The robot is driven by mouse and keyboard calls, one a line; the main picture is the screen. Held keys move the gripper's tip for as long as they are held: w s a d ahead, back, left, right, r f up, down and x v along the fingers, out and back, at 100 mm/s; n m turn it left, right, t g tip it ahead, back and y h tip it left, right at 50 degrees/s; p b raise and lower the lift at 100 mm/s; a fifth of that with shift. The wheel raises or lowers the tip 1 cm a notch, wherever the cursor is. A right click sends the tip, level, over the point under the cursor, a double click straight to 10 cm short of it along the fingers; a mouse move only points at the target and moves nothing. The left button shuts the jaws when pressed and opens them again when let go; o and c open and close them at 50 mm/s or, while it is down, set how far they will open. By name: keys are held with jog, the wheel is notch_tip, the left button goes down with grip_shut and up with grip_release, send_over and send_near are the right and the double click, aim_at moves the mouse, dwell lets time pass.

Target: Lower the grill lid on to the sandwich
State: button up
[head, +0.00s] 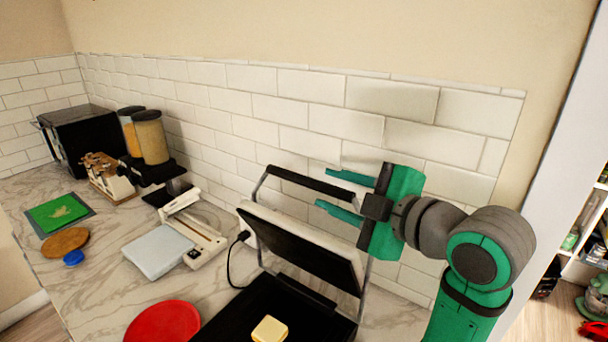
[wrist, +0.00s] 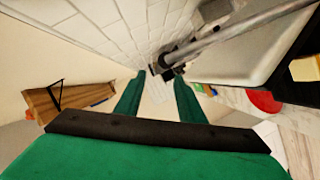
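The grill (head: 250,310) stands on the counter with its lid (head: 300,243) raised and tilted back. A dark handle bar (head: 310,183) runs across the top of the lid's metal arms. The sandwich (head: 270,329), a small pale yellow square, lies on the black lower plate. My gripper (head: 328,189) is open at the right end of the handle, its green fingers pointing left. In the wrist view my gripper (wrist: 158,77) has a clear gap between its fingers, and the handle (wrist: 168,62) shows near the fingertips. I cannot tell whether they touch.
A red plate (head: 163,322) lies left of the grill. A white scale-like device (head: 160,253), a cutting board (head: 60,213), dispensers (head: 150,137) and a black oven (head: 85,140) stand farther left. The tiled wall (head: 300,110) is close behind the lid.

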aim_at(313, 184)
jog(key=x, duration=0.9)
jog(key=shift+s+a+f, duration=0.1)
jog(key=shift+c, duration=0.4)
grip_shut()
